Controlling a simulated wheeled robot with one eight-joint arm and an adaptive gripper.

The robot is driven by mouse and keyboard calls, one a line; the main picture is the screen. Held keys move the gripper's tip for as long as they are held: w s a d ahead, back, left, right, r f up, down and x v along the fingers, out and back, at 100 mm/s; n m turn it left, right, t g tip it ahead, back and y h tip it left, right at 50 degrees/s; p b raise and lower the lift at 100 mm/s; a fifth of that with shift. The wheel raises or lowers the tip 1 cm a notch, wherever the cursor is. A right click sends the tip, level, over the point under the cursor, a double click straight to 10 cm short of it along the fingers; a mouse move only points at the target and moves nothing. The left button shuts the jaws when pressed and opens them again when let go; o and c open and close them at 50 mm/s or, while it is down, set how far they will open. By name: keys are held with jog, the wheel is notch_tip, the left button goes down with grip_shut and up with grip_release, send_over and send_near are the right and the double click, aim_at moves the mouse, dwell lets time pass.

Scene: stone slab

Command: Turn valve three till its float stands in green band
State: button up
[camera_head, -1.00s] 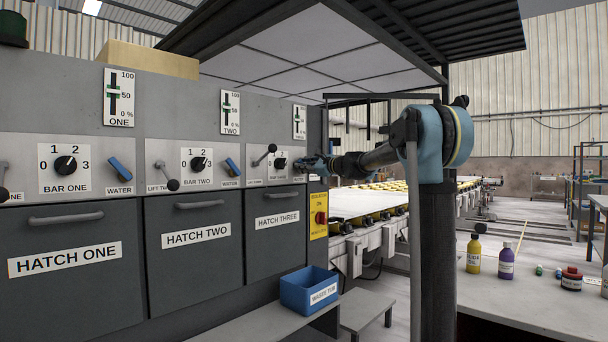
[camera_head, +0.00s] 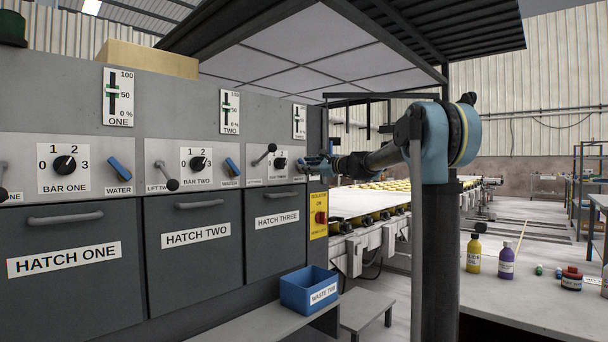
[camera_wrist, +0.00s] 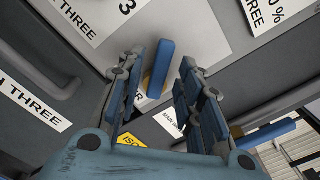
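Valve three's blue handle (camera_wrist: 160,68) shows in the wrist view between the two fingers of my gripper (camera_wrist: 161,60). The fingers are apart, with a gap visible on both sides of the handle. In the head view my gripper (camera_head: 319,164) is at the right end of the panel, beside the bar three dial (camera_head: 281,164), and hides valve three. Gauge three (camera_head: 299,122) is a white plate with a scale above the panel. Its float and green band are too small to read surely.
Hatch three (camera_head: 276,246) is below the panel, with the yellow isolator box (camera_head: 319,216) to its right. A lift lever (camera_head: 264,154) sticks out left of the dial. A blue waste tub (camera_head: 308,290) stands on a ledge below.

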jog(key=shift+v, duration=7.75)
jog(key=s+d+f+n+g+h, duration=0.1)
jog(key=s+f+n+g+h, duration=0.7)
jog(key=s+f, duration=1.65)
jog(key=s+d+f+n+h, duration=0.3)
jog(key=s+d+f, duration=0.4)
jog(key=s+f, duration=0.3)
jog(key=s+d+f+n+h, duration=0.3)
jog(key=s+d+f+n, duration=0.3)
jog(key=f, duration=0.8)
jog(key=s+d, duration=0.2)
jog(key=s, duration=0.2)
jog(key=shift+s+f+n+g, duration=0.2)
jog(key=shift+s+n+g, duration=0.1)
jog(key=shift+g, duration=0.1)
jog(key=shift+w, duration=0.1)
jog(key=shift+w+f, duration=0.2)
jog(key=shift+w, duration=0.2)
